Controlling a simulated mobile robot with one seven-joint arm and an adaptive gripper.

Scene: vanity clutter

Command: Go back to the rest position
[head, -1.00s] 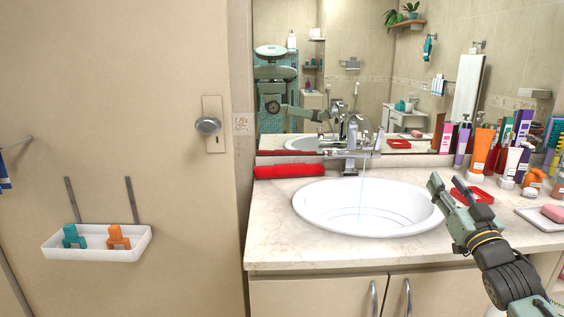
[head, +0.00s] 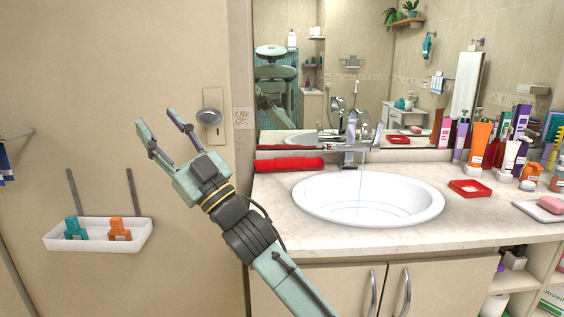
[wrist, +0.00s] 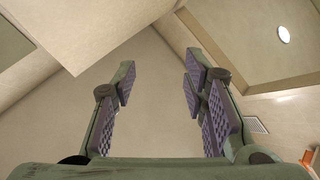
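My gripper (head: 158,136) is raised in front of the door, left of the sink counter, with its fingers pointing up and to the left. It is open and empty. In the wrist view my gripper (wrist: 160,95) shows two padded fingers spread wide, with only ceiling and upper walls beyond them. In the head view the fingertips appear close to the door knob (head: 210,117); I cannot tell the distance between them.
A white sink (head: 368,199) with running water is set in the counter (head: 275,222). A rolled red towel (head: 289,164), a red tray (head: 470,188) and several bottles stand there. A white wall shelf (head: 98,235) holds a teal and an orange piece. Cabinet doors lie below.

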